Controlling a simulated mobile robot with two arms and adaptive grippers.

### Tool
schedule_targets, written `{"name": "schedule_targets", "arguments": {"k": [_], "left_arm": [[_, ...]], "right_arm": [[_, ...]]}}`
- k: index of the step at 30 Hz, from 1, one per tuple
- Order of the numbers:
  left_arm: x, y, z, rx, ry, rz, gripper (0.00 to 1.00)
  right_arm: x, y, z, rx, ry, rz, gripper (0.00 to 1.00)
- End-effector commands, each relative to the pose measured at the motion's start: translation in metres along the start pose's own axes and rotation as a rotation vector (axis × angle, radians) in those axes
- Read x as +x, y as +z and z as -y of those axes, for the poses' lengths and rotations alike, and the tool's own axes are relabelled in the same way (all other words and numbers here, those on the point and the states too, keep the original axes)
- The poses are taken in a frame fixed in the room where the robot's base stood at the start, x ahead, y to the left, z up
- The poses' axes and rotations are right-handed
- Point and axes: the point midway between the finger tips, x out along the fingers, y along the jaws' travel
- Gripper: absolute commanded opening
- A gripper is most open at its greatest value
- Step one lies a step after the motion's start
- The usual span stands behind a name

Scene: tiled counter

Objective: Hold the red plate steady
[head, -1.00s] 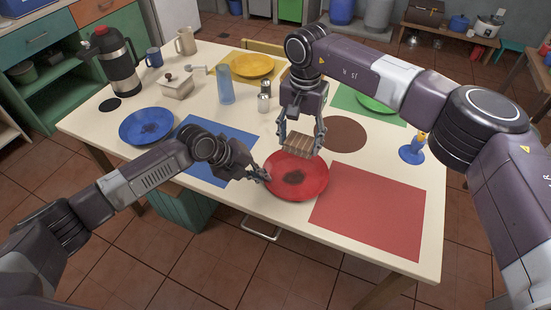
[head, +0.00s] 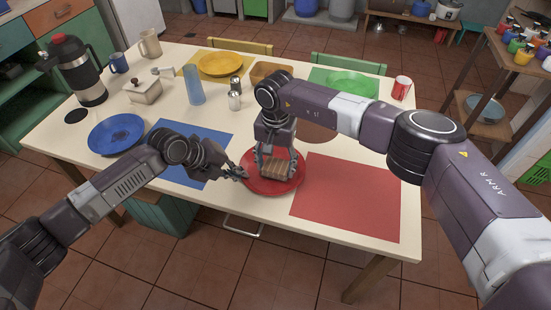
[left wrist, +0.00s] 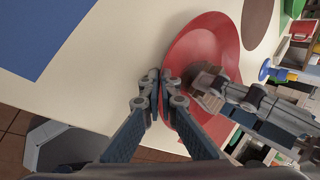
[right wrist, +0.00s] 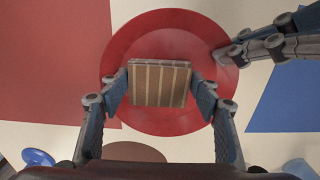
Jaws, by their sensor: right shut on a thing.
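The red plate (head: 255,186) lies on the table's near edge, left of the red mat; it also shows in the left wrist view (left wrist: 215,45) and the right wrist view (right wrist: 150,45). My left gripper (head: 241,173) is at the plate's left rim. Its fingertips (left wrist: 158,82) are close together with the rim between them. My right gripper (head: 277,165) is shut on a brown striped sponge-like block (right wrist: 160,84) over the plate's middle. The block hides the plate's centre; I cannot tell whether it touches the plate.
A red mat (head: 348,198) lies right of the plate, a blue mat (head: 205,178) left. A blue plate (head: 116,134), a blue glass (head: 194,86) and shakers (head: 235,92) stand farther away. A blue-footed cup (left wrist: 280,73) shows in the left wrist view.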

Motion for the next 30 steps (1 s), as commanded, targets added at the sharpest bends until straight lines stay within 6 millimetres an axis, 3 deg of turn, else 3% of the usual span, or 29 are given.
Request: {"name": "schedule_targets", "arguments": {"k": [6,22,30], "left_arm": [[0.0,0.0,0.0,0.0,0.0,0.0,0.0],[0.0,0.0,0.0,0.0,0.0,0.0,0.0],[0.0,0.0,0.0,0.0,0.0,0.0,0.0]], "right_arm": [[0.02,-0.002,0.002,0.003,0.0,0.0,0.38],[0.022,-0.028,0.021,0.002,-0.001,0.001,0.38],[0.022,-0.017,0.011,-0.001,-0.001,0.001,0.38]]}}
